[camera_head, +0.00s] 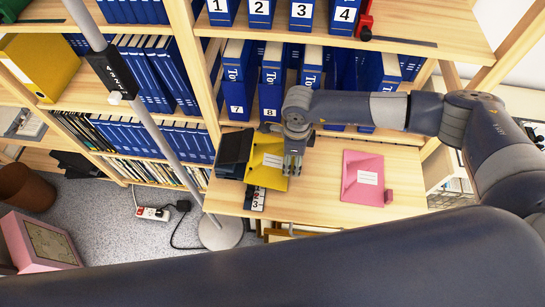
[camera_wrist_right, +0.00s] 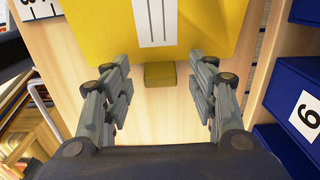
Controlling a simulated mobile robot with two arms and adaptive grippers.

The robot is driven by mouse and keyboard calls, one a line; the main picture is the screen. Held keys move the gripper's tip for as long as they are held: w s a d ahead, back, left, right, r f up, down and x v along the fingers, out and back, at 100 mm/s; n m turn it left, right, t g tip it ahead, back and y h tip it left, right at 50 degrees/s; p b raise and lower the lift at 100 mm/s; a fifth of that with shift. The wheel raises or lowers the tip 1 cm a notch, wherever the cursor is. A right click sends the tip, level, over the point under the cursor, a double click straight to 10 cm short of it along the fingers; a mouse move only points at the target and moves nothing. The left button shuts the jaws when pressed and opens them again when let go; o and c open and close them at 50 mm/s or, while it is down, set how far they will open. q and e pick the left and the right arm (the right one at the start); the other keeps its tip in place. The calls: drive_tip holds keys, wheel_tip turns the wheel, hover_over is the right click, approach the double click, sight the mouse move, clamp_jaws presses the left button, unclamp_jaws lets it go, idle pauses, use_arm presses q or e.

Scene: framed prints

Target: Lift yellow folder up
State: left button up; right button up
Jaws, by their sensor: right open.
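The yellow folder (camera_head: 262,172) lies on the wooden shelf board, left of the pink folder. It also shows at the top of the right wrist view (camera_wrist_right: 210,24), with a white label and a small yellow tab (camera_wrist_right: 159,75) at its near edge. My right gripper (camera_head: 293,165) is over the right side of the folder and hides part of it. In the right wrist view its fingers are spread wide with the tab in the gap between them, touching neither finger. My left gripper is not in view.
A pink folder (camera_head: 362,178) lies to the right on the wooden board (camera_head: 315,200). A black object (camera_head: 234,150) lies close to the yellow folder's left. Blue binders (camera_head: 272,75) stand behind. A grey pole (camera_head: 160,130) rises at the left.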

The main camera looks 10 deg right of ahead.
drive_tip(key=shift+f, duration=0.25)
drive_tip(key=c, duration=1.2)
drive_tip(key=shift+r, duration=0.2)
drive_tip(key=shift+c, duration=0.2)
drive_tip(key=shift+r, duration=0.3)
wheel_tip(320, 180, up, 2)
drive_tip(key=shift+w+r+b, duration=0.1)
drive_tip(key=shift+r+b, duration=0.05)
drive_tip(key=shift+b, duration=0.75)
drive_tip(key=s+a+b, duration=0.1)
drive_tip(key=s, duration=0.4)
drive_tip(key=s+a+r+b, duration=0.1)
drive_tip(key=s, duration=0.4)
drive_tip(key=s+a+b, duration=0.1)
drive_tip(key=s+b, duration=0.1)
drive_tip(key=s, duration=0.4)
drive_tip(key=shift+a+r, duration=0.1)
drive_tip(key=shift+r, duration=0.3)
drive_tip(key=shift+r, duration=0.2)
drive_tip(key=shift+r+p, duration=1.2)
drive_tip(key=shift+r, duration=1.6)
